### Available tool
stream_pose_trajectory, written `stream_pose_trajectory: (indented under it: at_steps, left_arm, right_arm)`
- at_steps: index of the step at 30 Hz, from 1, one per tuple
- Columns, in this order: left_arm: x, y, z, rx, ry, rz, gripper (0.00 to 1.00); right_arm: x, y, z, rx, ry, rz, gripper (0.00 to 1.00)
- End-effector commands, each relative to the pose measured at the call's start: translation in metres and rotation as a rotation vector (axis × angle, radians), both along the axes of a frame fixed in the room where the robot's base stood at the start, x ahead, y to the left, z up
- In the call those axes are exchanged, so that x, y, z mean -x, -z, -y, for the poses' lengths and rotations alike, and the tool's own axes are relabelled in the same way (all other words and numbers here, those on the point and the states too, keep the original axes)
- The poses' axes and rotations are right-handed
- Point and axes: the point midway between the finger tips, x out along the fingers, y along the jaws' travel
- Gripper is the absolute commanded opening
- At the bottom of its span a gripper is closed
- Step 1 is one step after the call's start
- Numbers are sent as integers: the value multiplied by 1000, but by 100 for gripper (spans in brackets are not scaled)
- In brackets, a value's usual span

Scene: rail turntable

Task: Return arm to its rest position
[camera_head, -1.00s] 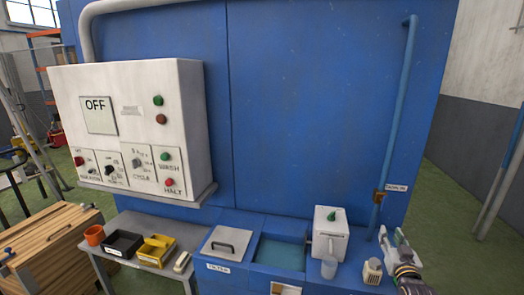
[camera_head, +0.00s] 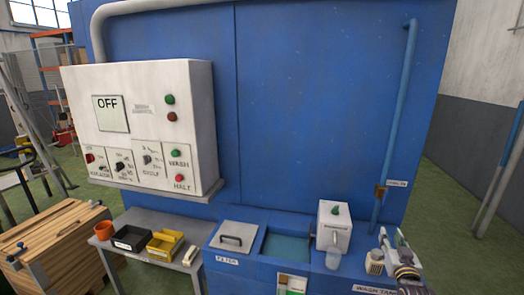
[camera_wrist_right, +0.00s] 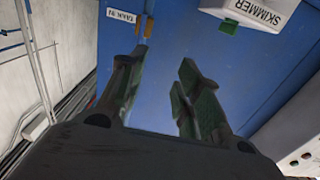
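My right gripper (camera_head: 396,246) is at the lower right in the head view, at the right end of the blue washer (camera_head: 320,120), with its fingers pointing up and away. In the right wrist view my right gripper (camera_wrist_right: 158,90) has its two green-padded fingers apart, with nothing between them. My left gripper and left arm are not in view.
A white control box (camera_head: 140,85) reads OFF.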

Motion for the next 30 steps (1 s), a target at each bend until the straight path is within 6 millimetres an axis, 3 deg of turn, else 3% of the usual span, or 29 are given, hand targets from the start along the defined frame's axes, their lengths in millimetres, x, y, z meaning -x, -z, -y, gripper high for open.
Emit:
stream_pose_trajectory:
  at_steps: [10, 17, 23, 30]
  left_arm:
    - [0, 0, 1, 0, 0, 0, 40]
    - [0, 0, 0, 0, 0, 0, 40]
    - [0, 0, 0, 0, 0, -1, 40]
    - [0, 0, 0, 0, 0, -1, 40]
  right_arm:
    - [-4, 45, 4, -8, 6, -64, 34]
    - [-7, 100, -1, -23, 0, -147, 34]
    - [-3, 181, -16, -39, -20, -270, 34]
    - [18, 285, -42, -55, -57, -434, 34]
